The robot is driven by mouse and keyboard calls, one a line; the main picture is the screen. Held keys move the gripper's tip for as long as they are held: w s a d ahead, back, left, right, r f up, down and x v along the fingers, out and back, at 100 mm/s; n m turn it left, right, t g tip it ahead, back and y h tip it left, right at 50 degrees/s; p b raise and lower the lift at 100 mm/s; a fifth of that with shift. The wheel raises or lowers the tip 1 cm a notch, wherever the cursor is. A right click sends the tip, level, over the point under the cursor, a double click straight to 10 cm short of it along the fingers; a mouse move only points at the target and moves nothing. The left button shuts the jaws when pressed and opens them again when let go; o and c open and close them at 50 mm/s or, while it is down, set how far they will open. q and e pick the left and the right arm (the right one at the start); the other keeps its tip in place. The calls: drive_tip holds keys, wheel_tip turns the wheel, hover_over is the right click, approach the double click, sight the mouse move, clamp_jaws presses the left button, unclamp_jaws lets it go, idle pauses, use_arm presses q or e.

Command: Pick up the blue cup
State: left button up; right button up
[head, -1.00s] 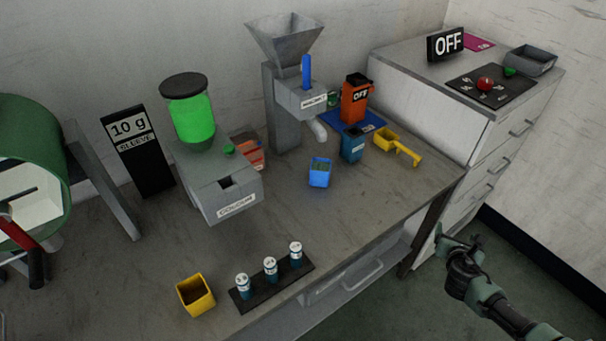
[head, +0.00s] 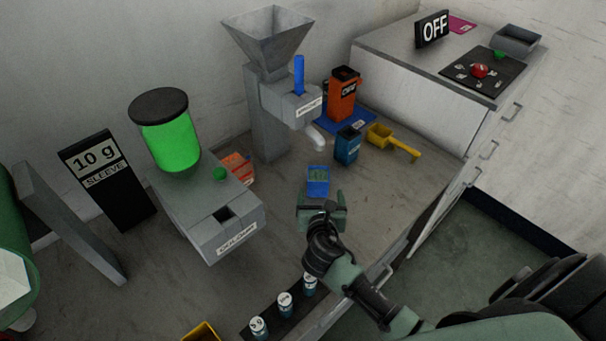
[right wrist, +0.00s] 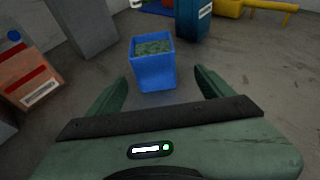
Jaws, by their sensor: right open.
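The blue cup (head: 317,182) stands upright on the bench, below the spout of the hopper machine. In the right wrist view the blue cup (right wrist: 154,66) shows grey-green granules inside, and it stands just beyond and between the fingertips. My right gripper (head: 322,200) is open and empty, on the near side of the cup, with its fingers pointing at it. In the right wrist view its two fingers (right wrist: 158,84) are spread on either side, apart from the cup. My left gripper is not in view.
A dark blue container (head: 347,146) and a yellow scoop (head: 391,142) stand behind and right of the cup. The grey dispenser (head: 213,222) is to the left. A yellow cup (head: 203,333) is at the bottom edge.

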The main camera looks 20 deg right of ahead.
sight(319, 188)
drive_tip(key=shift+w+a+r, duration=0.1)
drive_tip(key=shift+w+a, duration=0.2)
drive_tip(key=shift+a, duration=0.1)
drive_tip(key=shift+w+d, duration=0.15)
drive_tip(key=shift+w, duration=0.05)
drive_tip(key=x, duration=0.2)
drive_tip(key=shift+w+d, duration=0.15)
drive_tip(key=shift+d, duration=0.15)
drive_tip(key=x, duration=0.3)
drive_tip(key=shift+w, duration=0.4)
drive_tip(key=shift+w+d+f, duration=0.15)
drive_tip(key=shift+w+f, duration=0.05)
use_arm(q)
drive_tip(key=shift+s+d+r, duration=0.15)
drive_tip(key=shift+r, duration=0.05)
use_arm(e)
drive_tip(key=c, duration=1.7)
drive_tip(key=shift+o, duration=0.2)
drive_tip(key=shift+r, duration=0.1)
